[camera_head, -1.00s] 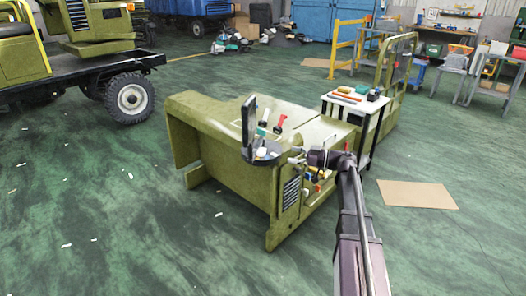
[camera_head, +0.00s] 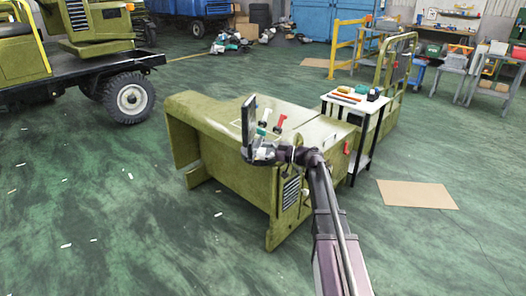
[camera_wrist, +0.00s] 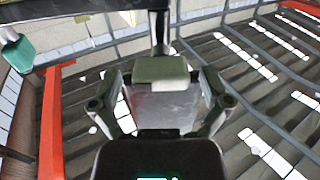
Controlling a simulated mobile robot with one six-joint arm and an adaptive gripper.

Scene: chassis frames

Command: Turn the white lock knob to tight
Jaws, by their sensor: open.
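The olive-green chassis (camera_head: 222,166) stands on the floor in the head view. A small white round piece (camera_head: 305,191) shows on its near side face, below my arm; I cannot tell whether it is the white lock knob.
A red-handled tool (camera_head: 280,123) and a teal item (camera_head: 265,129) lie on the chassis top. A white-topped stand (camera_head: 345,105) with small items is just behind right. Cardboard (camera_head: 417,194) lies on open floor at right. A truck wheel (camera_head: 130,99) is far left.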

